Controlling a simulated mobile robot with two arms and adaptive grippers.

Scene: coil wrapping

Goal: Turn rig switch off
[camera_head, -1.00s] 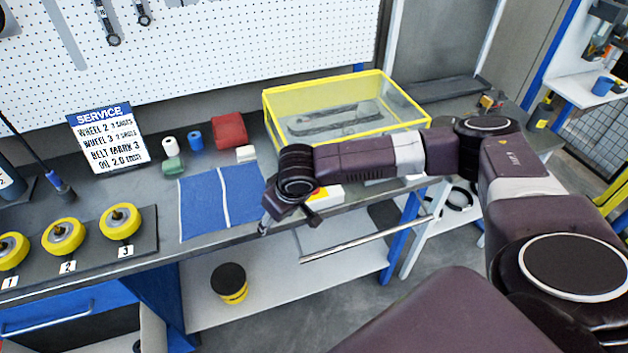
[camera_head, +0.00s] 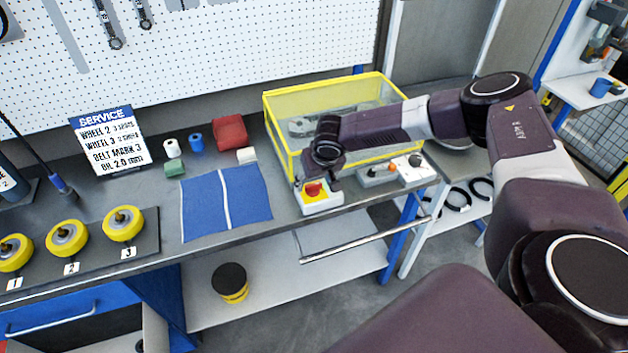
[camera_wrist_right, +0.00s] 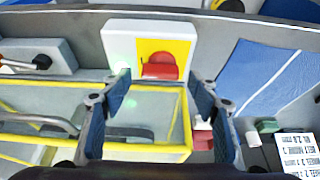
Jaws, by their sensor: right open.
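The switch box (camera_head: 322,204) is white and sits at the front edge of the bench, with a red knob (camera_head: 314,188) on a yellow plate. In the right wrist view the red knob (camera_wrist_right: 160,66) shows as a broad bar, and a green glow lies at the box's corner. My right gripper (camera_wrist_right: 162,88) is open and empty; its two fingers are spread below the knob in that view, apart from it. In the head view my right wrist hangs just above and behind the box, and its fingers are mostly hidden. My left gripper is out of view.
A yellow-framed clear bin (camera_head: 290,130) stands behind the switch box. A second control box (camera_head: 395,172) with orange and black knobs is to the right. A blue mat (camera_head: 245,195) lies to the left, with several small rolls and a red block (camera_head: 230,132) behind it.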

